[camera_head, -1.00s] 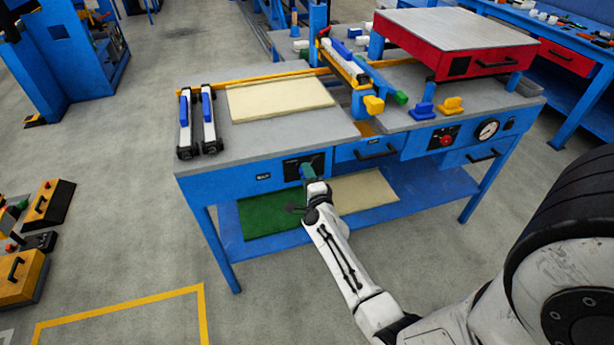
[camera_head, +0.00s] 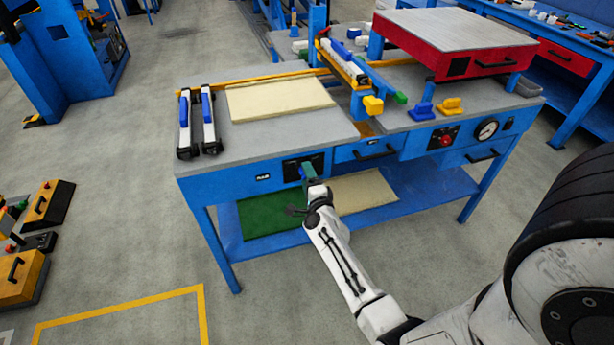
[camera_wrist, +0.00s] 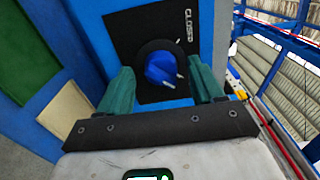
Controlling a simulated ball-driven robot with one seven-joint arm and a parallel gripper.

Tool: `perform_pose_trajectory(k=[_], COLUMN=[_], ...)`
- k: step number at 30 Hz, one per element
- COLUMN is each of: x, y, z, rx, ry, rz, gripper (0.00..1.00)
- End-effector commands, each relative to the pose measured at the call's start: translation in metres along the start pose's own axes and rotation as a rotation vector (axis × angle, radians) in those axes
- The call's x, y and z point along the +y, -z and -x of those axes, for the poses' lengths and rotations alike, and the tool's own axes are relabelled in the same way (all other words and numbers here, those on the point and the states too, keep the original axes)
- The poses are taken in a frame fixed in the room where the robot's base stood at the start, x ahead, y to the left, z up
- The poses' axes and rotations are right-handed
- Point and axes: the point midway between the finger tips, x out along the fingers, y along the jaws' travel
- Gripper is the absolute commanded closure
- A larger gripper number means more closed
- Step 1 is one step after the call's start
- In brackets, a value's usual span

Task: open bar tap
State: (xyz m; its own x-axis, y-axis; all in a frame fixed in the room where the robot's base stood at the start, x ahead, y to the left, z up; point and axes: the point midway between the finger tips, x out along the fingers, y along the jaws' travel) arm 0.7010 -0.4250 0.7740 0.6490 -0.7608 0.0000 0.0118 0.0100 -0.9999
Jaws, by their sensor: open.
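The bar tap (camera_wrist: 162,68) is a blue knob on a black plate with the word CLOSED partly readable. It is on the front of the blue workbench (camera_head: 235,184). In the wrist view the knob sits between the two green fingers of my gripper (camera_wrist: 163,92). The fingers are apart, one on each side of the knob, with a gap to it visible. In the head view my gripper (camera_head: 309,173) is at the black panel on the bench front and hides the knob.
A drawer (camera_head: 372,150) with a black handle is right of the tap. Further right are a red button (camera_head: 446,140) and a gauge (camera_head: 487,130). A lower shelf (camera_head: 425,185) with a green sheet (camera_head: 262,218) and a cream sheet lies below.

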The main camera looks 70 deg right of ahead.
Motion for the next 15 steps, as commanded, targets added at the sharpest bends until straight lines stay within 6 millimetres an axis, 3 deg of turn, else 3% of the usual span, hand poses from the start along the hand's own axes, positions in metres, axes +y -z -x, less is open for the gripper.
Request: perform_pose_trajectory(k=[9,15], x=[0.000,0.000], y=[0.000,0.001], z=[0.059,0.088], rx=[-0.002,0.000], ry=[-0.004,-0.002], rz=[0.001,0.001], gripper=[0.33,0.33])
